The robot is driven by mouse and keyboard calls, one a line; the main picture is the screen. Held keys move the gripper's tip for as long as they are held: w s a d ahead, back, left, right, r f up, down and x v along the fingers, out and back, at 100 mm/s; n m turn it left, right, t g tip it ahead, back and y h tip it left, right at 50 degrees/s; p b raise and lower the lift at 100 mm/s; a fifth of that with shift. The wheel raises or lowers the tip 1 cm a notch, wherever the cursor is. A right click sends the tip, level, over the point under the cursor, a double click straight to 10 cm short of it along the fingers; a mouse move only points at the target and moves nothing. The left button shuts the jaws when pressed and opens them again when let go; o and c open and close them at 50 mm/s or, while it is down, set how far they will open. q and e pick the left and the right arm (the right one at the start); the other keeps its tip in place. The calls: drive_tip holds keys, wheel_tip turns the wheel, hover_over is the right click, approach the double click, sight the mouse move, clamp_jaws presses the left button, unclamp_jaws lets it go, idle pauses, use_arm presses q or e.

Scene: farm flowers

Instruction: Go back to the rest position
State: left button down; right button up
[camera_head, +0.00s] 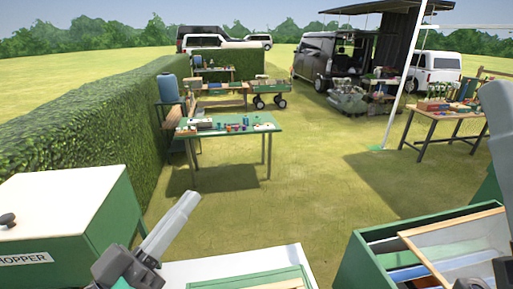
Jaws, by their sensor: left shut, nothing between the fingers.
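My left gripper (188,200) comes in at the bottom left. Its grey fingers point up and to the right, closed together with nothing between them. It is in front of a white-topped surface (225,265) with a green-framed tray (250,281) on it. Grey parts of my right arm (500,135) show at the right edge. The fingers of my right gripper are not visible.
A green hopper box (65,210) with a pale lid stands left of my left gripper. An open green crate (372,262) with a wooden-framed panel stands at the bottom right. A green table (228,130) with small items stands ahead. Grass between is clear.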

use_arm(q)
drive_tip(key=s+r+m+t, duration=0.2)
drive_tip(key=s+r+t, duration=0.25)
drive_tip(key=r, duration=0.85)
drive_tip(key=s+a+r+n+t+y, duration=0.45)
drive_tip(key=s+a+y, duration=0.2)
drive_tip(key=y, duration=0.25)
wheel_tip(320, 180, up, 15)
drive_tip(key=w+m+p, duration=0.1)
drive_tip(key=p, duration=1.3)
drive_tip(key=shift+f+g, duration=0.2)
drive_tip(key=shift+g, duration=0.1)
